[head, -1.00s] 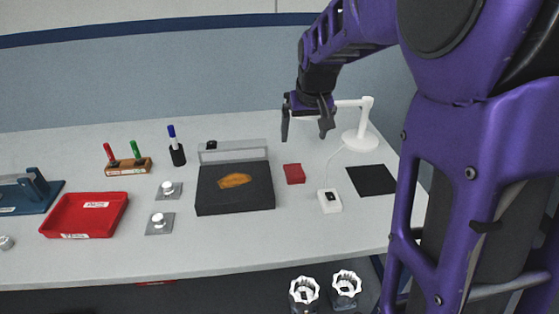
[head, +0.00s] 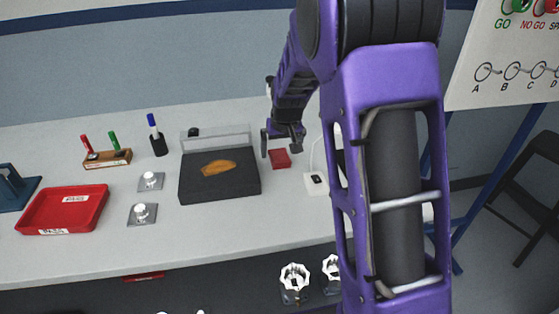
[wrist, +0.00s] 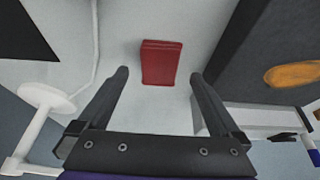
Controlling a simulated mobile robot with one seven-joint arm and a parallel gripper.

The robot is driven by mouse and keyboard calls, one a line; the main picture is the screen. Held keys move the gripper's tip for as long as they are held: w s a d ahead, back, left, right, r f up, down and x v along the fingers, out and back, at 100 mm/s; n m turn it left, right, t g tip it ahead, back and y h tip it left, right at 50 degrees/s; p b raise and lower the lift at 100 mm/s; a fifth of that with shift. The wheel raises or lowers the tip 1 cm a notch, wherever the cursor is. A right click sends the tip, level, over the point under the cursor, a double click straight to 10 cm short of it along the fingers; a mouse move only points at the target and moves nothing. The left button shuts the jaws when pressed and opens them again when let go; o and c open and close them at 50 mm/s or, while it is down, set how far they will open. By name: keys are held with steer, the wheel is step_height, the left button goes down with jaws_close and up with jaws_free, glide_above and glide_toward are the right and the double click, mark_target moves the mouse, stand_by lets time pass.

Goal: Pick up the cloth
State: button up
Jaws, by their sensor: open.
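A small red folded cloth (head: 279,159) lies flat on the grey bench, just right of the dark block. In the wrist view the cloth (wrist: 161,62) shows ahead of and between the fingertips, with bare bench around it. My gripper (head: 281,146) is open and empty above the cloth; in the head view its fingers appear just behind and over the cloth's far edge. Both fingers of my gripper (wrist: 159,80) stand apart in the wrist view, one on each side of the cloth's line. I see no contact with the cloth.
The dark block (head: 219,187) with an orange-brown patch (head: 218,167) stands close left of the cloth. A white box with a cable (head: 316,183) is to the right. A white lamp (wrist: 45,98) shows in the wrist view. A red tray (head: 63,210) is far left.

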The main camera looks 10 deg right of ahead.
mark_target(280, 157)
steer(key=x, duration=0.2)
steer(key=shift+w+f, duration=0.15)
steer(key=shift+f, duration=0.05)
steer(key=c, duration=1.4)
step_height(280, 157, up, 10)
steer(key=shift+r+p, duration=0.1)
steer(key=shift+p, duration=0.65)
steer(key=shift+c, duration=0.2)
